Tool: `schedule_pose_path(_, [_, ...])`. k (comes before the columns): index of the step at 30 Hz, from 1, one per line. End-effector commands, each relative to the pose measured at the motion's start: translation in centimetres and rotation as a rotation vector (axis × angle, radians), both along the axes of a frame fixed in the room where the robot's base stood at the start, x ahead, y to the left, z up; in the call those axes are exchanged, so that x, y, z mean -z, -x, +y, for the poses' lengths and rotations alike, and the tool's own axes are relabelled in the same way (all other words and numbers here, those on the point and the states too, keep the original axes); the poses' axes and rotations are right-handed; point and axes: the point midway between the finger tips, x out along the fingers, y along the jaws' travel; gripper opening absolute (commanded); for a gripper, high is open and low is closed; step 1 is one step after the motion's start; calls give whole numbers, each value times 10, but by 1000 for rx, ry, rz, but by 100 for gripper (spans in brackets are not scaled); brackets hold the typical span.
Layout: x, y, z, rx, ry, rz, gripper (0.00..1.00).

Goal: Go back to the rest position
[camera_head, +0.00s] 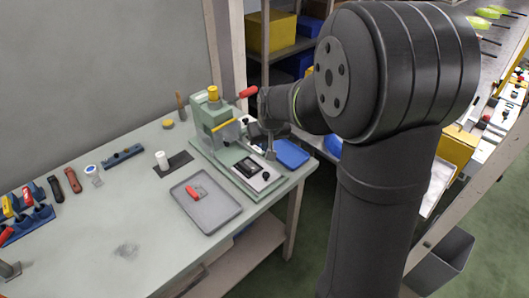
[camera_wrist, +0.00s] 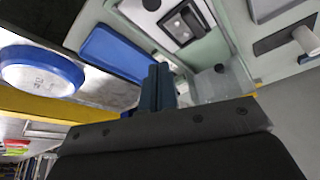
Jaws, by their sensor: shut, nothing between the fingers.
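My gripper (camera_head: 270,152) is shut and empty. In the head view it hangs beside the green bench machine (camera_head: 210,122), close to the blue tray (camera_head: 292,154); my arm hides part of it. In the wrist view the dark fingers (camera_wrist: 158,86) are together, with the blue tray (camera_wrist: 112,50) to their left. I cannot tell whether the fingertips touch anything.
The green machine has a red-handled lever (camera_head: 248,92) next to my wrist. A grey tray (camera_head: 220,215) holding a red item sits in front of it. Tools stand at the bench's left. A conveyor (camera_head: 490,60) runs at the right.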

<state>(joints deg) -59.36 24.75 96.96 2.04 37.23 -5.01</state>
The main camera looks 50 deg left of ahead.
Motion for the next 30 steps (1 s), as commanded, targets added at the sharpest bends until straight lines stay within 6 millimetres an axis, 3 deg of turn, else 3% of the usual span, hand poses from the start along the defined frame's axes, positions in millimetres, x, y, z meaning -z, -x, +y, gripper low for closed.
schedule_pose_path(6, [-19,3,-6,0,-3,-1,0])
schedule_pose_path(19, [-20,3,-6,0,-1,0,0])
schedule_pose_path(23, [-11,2,-4,0,1,0,0])
schedule_pose_path(30, [24,-4,8,0,2,2,0])
